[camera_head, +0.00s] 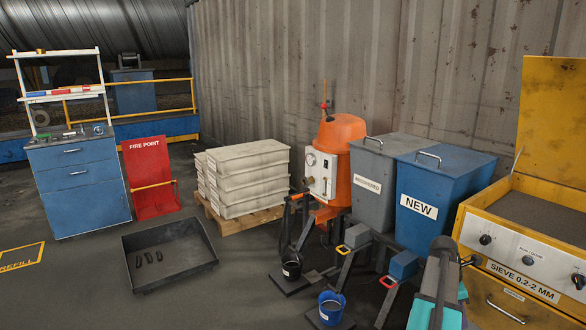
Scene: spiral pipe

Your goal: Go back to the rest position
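Part of my arm, grey with teal, rises at the bottom right, in front of the yellow sieve machine (525,245). I make out no gripper fingers in this view, so whether my gripper is open or holds anything does not show. The task names no other object.
A blue bucket (331,309) and a dark bucket (291,270) stand near the orange machine (340,135). Blue "NEW" (432,200) and grey (377,180) bins stand behind my arm. A black tray (195,268) holds several dark pieces.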

